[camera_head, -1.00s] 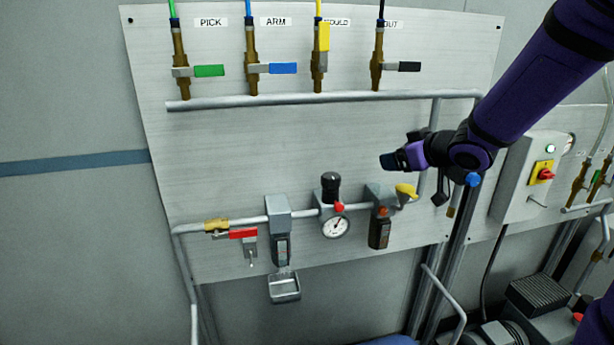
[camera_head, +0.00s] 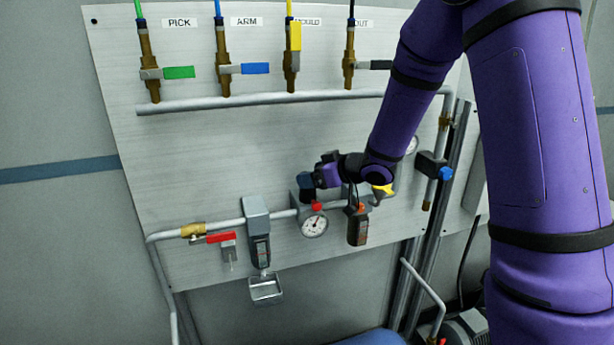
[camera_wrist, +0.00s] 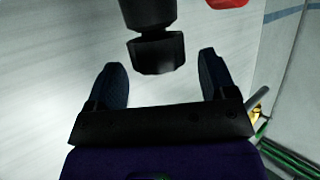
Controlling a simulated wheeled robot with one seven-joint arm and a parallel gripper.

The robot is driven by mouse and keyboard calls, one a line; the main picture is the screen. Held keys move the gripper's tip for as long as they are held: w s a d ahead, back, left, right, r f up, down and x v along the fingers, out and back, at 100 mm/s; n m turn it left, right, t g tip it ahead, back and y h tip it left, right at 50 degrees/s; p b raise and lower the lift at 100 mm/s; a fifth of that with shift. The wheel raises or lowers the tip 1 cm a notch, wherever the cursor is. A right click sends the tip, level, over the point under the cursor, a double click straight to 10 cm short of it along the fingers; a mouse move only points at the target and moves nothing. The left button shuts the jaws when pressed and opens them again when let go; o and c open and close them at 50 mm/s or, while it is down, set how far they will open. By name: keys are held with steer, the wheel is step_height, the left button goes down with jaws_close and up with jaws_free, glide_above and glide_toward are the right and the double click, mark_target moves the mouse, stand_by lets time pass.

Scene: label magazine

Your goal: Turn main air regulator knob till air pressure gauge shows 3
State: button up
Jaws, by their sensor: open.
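The main air regulator (camera_head: 296,204) is a grey block on the pipe. Its black knob stands on top and is mostly hidden by my gripper (camera_head: 308,183) in the head view. In the wrist view the black knob (camera_wrist: 157,52) is just ahead, roughly between the two fingers of my gripper (camera_wrist: 164,82). The gripper is open, with a gap seen on both sides of the knob. The round white air pressure gauge (camera_head: 314,227) is below the knob; its dark needle shows, but the numbers are too small to read.
A red-handled valve (camera_head: 219,238) and a grey filter unit (camera_head: 256,222) are to the left. A dark unit with an orange top (camera_head: 357,226) hangs just right of the gauge. The labelled valves and manifold pipe (camera_head: 250,101) are above. Bare panel lies between.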

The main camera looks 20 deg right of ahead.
steer(key=shift+x, duration=1.15)
steer(key=c, duration=0.9)
steer(key=shift+n+y, duration=0.3)
steer(key=n+g+y, duration=0.2)
steer(key=g, duration=0.1)
steer(key=shift+d+n, duration=0.15)
steer(key=shift+n, duration=0.25)
steer(key=n+g+y, duration=0.1)
steer(key=n+g, duration=0.1)
steer(key=g, duration=0.1)
steer(key=shift+n, duration=0.4)
steer(key=n+g+y, duration=0.1)
steer(key=n+g, duration=0.4)
steer(key=g, duration=0.1)
steer(key=shift+n+g, duration=0.4)
